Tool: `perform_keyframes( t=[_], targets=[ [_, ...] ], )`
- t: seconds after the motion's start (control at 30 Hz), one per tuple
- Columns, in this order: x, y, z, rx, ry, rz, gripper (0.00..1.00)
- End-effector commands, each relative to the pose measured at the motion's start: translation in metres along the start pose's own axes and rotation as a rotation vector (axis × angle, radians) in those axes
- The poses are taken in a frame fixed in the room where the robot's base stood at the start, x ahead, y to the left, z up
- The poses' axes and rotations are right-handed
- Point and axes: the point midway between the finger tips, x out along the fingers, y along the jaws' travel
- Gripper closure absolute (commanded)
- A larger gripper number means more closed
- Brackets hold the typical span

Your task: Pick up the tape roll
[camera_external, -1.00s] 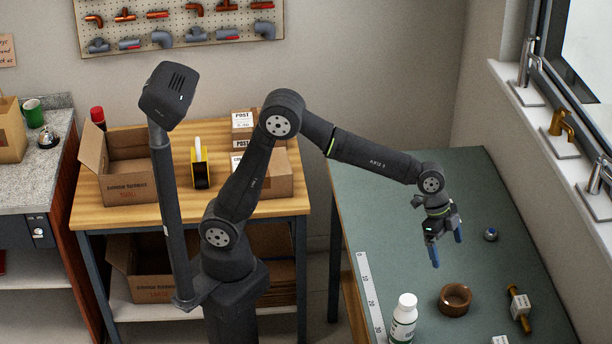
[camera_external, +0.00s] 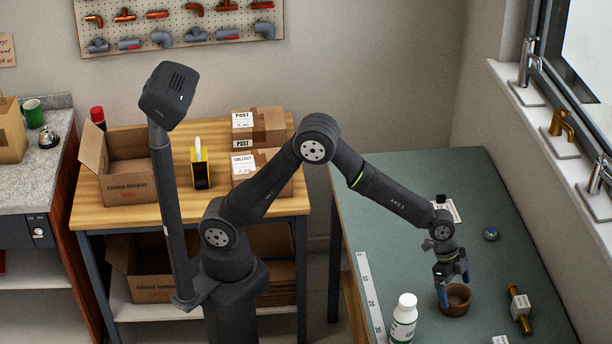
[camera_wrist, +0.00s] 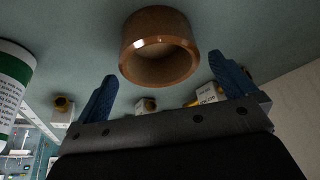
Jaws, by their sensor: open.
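The tape roll (camera_external: 456,307) is a brown ring lying flat on the green bench top (camera_external: 392,190). In the wrist view the tape roll (camera_wrist: 158,40) sits just beyond the fingertips, roughly midway between them and a little left. My gripper (camera_external: 452,294) is open and empty, pointing down at the roll. Its blue fingers also show in the wrist view (camera_wrist: 168,78), one on each side below the roll. In the external view a finger overlaps the roll's left rim; I cannot tell whether it touches.
A white bottle (camera_external: 403,320) with a green label stands left of the roll. A brass fitting with a white tag (camera_external: 519,307) lies to the right. A small blue-topped item (camera_external: 491,234) lies farther back. A ruler strip (camera_external: 370,298) runs along the left edge.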

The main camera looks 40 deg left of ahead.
Motion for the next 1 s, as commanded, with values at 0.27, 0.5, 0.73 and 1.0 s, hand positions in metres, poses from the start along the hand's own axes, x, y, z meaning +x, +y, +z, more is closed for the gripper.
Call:
perform_keyframes(
  t=[0.27, 0.5, 0.73, 1.0],
  targets=[
    [0.030, 0.000, 0.001, 0.000, 0.000, 0.001, 0.00],
    [0.030, 0.000, 0.001, 0.000, 0.000, 0.000, 0.14],
    [0.030, 0.000, 0.000, 0.000, 0.000, 0.000, 0.42],
    [0.019, 0.000, -0.004, 0.001, 0.003, -0.001, 0.42]
  ],
)
